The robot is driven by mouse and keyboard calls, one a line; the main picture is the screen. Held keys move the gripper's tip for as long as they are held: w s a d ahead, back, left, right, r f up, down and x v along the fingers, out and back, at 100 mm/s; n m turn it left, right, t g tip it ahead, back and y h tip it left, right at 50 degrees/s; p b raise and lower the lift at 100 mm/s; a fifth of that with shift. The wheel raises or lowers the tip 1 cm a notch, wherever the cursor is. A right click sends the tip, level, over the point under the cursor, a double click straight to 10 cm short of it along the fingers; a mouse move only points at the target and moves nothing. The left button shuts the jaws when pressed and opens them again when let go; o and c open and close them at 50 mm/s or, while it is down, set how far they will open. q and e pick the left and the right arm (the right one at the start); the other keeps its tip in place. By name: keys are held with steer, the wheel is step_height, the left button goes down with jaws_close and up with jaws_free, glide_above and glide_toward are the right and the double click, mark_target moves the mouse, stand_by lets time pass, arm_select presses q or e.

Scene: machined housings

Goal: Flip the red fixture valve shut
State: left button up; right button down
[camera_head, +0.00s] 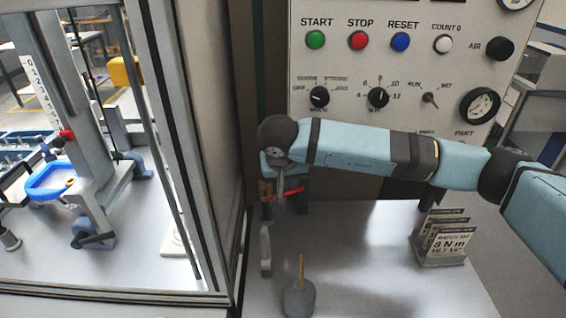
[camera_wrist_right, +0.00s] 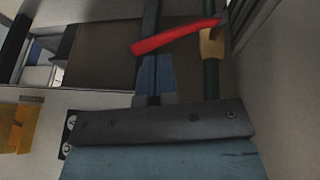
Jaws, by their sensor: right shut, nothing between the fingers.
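The red valve handle (camera_head: 293,192) is a flat lever on a brass valve body (camera_head: 266,188), below the control panel at the left. In the right wrist view the red handle (camera_wrist_right: 175,38) slants up to the right towards the brass body (camera_wrist_right: 212,46) on a green pipe. My right gripper (camera_head: 280,200) points down beside the handle, shut and empty. In the right wrist view the handle crosses in front of the shut fingers (camera_wrist_right: 151,20); I cannot tell whether they touch. My left gripper is not in view.
The control panel (camera_head: 400,70) with buttons and knobs stands behind my right arm. A glazed cabinet frame (camera_head: 205,150) is close on the left. A grey pot with a yellow stick (camera_head: 299,299) and a card stand (camera_head: 441,250) stand on the bench (camera_head: 370,270), with clear space between.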

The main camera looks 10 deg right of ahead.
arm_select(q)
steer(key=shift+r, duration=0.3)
arm_select(e)
steer(key=shift+w+d+f, duration=0.1)
steer(key=shift+d+f, duration=0.25)
steer(key=shift+f, duration=0.35)
